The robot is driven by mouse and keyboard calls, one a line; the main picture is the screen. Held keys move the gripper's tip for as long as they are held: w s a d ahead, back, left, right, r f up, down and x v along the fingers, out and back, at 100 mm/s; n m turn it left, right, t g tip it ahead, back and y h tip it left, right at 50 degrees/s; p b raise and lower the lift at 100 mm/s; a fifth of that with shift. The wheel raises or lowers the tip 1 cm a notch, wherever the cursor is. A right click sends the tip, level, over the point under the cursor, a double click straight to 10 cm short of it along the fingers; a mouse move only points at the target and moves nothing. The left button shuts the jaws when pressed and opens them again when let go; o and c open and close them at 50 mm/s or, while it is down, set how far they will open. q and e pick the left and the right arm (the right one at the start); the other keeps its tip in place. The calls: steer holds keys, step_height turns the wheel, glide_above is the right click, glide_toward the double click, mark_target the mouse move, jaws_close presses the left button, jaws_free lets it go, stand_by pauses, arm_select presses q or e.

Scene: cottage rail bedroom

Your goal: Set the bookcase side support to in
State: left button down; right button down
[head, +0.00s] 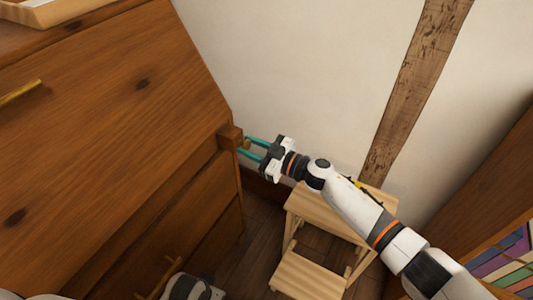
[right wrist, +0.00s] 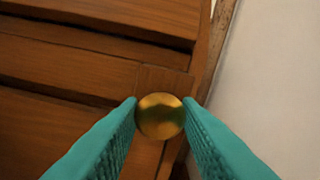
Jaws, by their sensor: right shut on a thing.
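The bookcase side support (head: 231,137) is a small wooden block at the right front edge of the large brown wooden bookcase (head: 110,110). It also shows in the right wrist view (right wrist: 162,79), behind its round brass knob (right wrist: 160,117). My right gripper (head: 245,147) reaches in from the right, and its two teal fingers are shut on the knob, one on each side. The fingers partly hide the knob in the head view. How far the support stands out is hard to judge.
A light wooden step stool (head: 310,275) stands on the dark floor below my right arm. A shelf with coloured books (head: 510,262) is at the lower right. A pale wall with a timber post (head: 415,85) is behind. Drawers lie below the support.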

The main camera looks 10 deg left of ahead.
arm_select(q)
steer(key=shift+r, duration=0.25)
arm_select(e)
steer(key=shift+w+a, duration=0.1)
steer(key=shift+a, duration=0.25)
steer(key=c, duration=1.1)
jaws_free()
steer(key=shift+o, duration=0.2)
steer(key=shift+d, duration=0.15)
arm_select(q)
step_height(320, 180, down, 8)
steer(key=s+p, duration=0.2)
steer(key=shift+s+a+r, duration=0.15)
steer(key=shift+s, duration=0.1)
arm_select(e)
steer(key=v, duration=1.1)
steer(key=shift+d, duration=0.35)
